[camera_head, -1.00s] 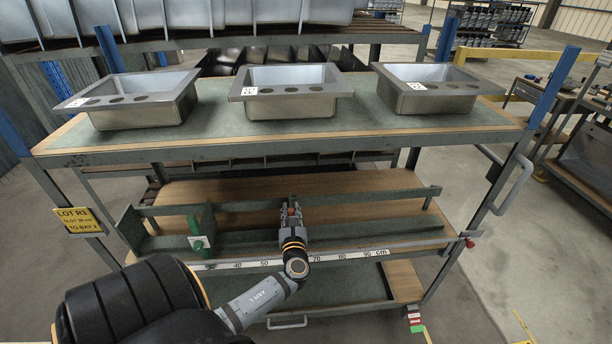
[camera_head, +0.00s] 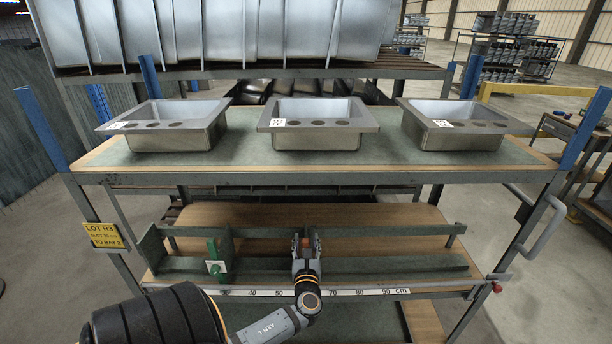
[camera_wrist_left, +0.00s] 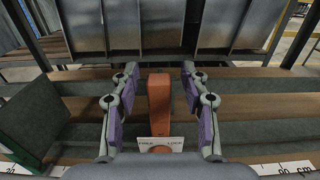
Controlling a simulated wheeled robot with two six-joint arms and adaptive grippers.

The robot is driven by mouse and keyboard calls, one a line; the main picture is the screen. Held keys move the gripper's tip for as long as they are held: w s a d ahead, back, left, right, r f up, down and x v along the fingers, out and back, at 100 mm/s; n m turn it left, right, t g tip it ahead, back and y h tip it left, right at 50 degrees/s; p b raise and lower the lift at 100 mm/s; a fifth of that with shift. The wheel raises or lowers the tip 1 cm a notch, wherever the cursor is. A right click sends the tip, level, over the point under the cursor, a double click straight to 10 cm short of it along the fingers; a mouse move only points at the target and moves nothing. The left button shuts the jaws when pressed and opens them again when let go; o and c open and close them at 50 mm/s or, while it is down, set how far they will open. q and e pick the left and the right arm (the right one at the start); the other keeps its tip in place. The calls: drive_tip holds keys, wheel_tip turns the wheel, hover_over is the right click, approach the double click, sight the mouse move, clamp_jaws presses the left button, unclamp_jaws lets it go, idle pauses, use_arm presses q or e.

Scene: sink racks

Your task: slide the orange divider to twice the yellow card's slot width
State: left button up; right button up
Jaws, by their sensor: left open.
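The orange divider (camera_head: 306,242) stands on the middle shelf, mostly hidden by my left gripper in the head view. In the left wrist view, its upright orange handle (camera_wrist_left: 160,97) carries a white label with small text. My left gripper (camera_wrist_left: 160,92) is open, one finger on each side of the handle, with visible gaps; in the head view, the gripper (camera_head: 306,243) points away from me at the shelf. The yellow card (camera_head: 103,235) hangs on the left post; it reads LOT R3, a slot width that looks like 36 cm, and TO BAY 2. My right gripper is not in view.
A green divider (camera_head: 214,262) stands left of the orange one. A white centimetre scale (camera_head: 372,292) runs along the shelf front; my wrist covers the part between 50 and 70. The shelf right of my gripper is clear. Three steel sinks (camera_head: 318,128) sit on the top deck.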

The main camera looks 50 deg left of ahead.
use_arm(q)
drive_tip(key=v, duration=1.2)
drive_tip(key=s+d+f+n+g+h, duration=0.2)
drive_tip(key=s+f+n+h, duration=0.1)
drive_tip(key=f, duration=0.8)
drive_tip(key=s+d+f+n+g+h, duration=0.1)
drive_tip(key=s+f+n+g+h, duration=0.15)
drive_tip(key=f, duration=0.75)
drive_tip(key=s+d+f+n+g+h, duration=0.2)
drive_tip(key=s+f+n+h, duration=0.15)
drive_tip(key=f, duration=0.75)
drive_tip(key=s+d+f+n+g+h, duration=0.2)
drive_tip(key=s+d+f+n, duration=0.1)
drive_tip(key=s+f+n, duration=0.4)
drive_tip(key=s+d+f+n+g+h, duration=0.2)
drive_tip(key=s+f+n, duration=0.5)
drive_tip(key=s, duration=0.5)
drive_tip(key=d+n, duration=0.1)
drive_tip(key=n, duration=0.1)
drive_tip(key=shift+s+n, duration=0.25)
drive_tip(key=shift+n, duration=0.15)
drive_tip(key=shift+c, duration=0.5)
